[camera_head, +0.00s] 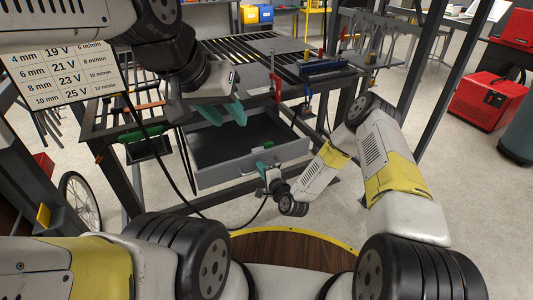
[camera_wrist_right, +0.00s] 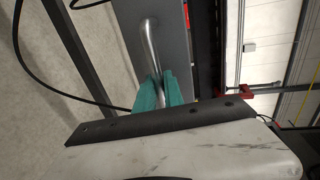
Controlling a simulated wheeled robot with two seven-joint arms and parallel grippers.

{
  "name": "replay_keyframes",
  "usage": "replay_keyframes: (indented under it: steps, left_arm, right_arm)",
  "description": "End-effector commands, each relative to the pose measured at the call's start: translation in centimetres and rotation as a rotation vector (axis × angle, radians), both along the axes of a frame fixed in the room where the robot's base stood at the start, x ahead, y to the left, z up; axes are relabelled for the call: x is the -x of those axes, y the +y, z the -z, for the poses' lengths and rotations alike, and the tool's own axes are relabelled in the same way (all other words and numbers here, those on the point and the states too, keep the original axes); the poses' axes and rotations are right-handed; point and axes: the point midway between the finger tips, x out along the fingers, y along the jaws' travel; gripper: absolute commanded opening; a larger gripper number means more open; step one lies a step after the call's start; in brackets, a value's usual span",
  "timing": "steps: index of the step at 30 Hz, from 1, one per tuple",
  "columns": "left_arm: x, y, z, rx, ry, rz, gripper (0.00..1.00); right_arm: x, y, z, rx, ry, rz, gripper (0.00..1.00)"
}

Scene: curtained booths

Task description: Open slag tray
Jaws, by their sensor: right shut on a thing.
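The slag tray (camera_head: 245,141) is a grey drawer under the slatted welding table (camera_head: 262,58). It stands pulled out toward me, with its dark, empty inside showing. My right gripper (camera_head: 264,168) is at the drawer's front. In the right wrist view its teal fingers (camera_wrist_right: 158,92) are shut on the metal bar handle (camera_wrist_right: 150,45) of the tray front (camera_wrist_right: 172,30). My left gripper (camera_head: 222,113) is higher, above the back left part of the tray. Its teal fingers are apart, with nothing visible between them.
Clamps (camera_head: 277,88) hang along the table edge. A settings chart (camera_head: 62,73) stands at the left, above a bicycle wheel (camera_head: 80,198). A black cable (camera_head: 180,165) loops in front of the tray's left side. A red machine (camera_head: 487,97) stands on the floor at the right.

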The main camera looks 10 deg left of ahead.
Motion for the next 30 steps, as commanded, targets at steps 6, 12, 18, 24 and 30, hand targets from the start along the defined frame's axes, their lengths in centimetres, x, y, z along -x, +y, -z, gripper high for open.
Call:
replay_keyframes:
  steps: [6,12,18,24,30]
  left_arm:
    - [0.0,0.0,0.0,0.000,0.000,0.000,0.36]
    - [0.0,0.0,0.0,0.000,0.000,0.000,0.36]
    - [0.0,0.0,0.0,0.000,0.000,0.000,0.36]
    - [0.0,0.0,0.0,0.000,0.000,0.000,0.36]
    - [0.0,0.0,0.0,0.000,0.000,0.000,0.36]
  right_arm:
    - [0.0,0.0,0.0,0.000,0.000,0.001,0.34]
    - [0.0,0.0,0.0,0.000,0.000,0.000,0.34]
    - [0.5,-0.3,-0.1,0.001,0.002,0.000,0.34]
    - [3.0,-2.2,-0.7,0.000,0.003,0.001,0.34]
    - [5.4,-3.8,-1.3,0.001,0.002,0.002,0.34]
